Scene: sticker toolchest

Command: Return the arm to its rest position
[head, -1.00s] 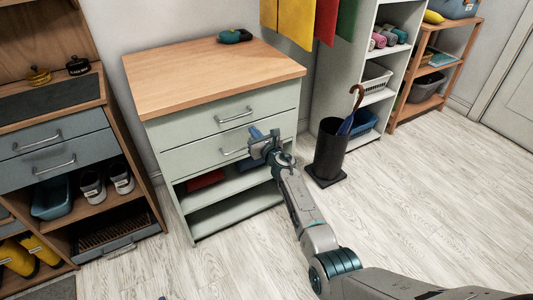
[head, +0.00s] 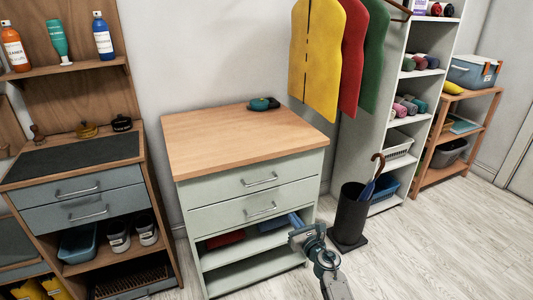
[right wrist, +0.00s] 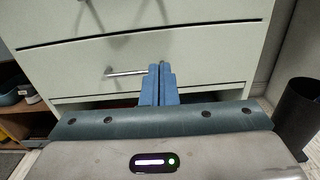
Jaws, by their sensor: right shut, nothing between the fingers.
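My right gripper (head: 295,219) is at the lower middle of the head view, in front of the pale green chest (head: 232,277), near the right end of its lower drawer. Its blue fingers are together and empty; they also show in the right wrist view (right wrist: 159,68), with the lower drawer's handle (right wrist: 126,72) behind them. The chest's upper drawer (head: 240,182) and lower drawer (head: 240,212) both look shut. My left gripper is not in view.
A black umbrella stand (head: 350,217) stands on the floor right of the chest. A dark teal object (head: 262,104) lies on the wooden top. A red item (head: 225,239) is on the open shelf below. A blue-grey drawer cabinet (head: 92,207) stands at left. Floor at right is clear.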

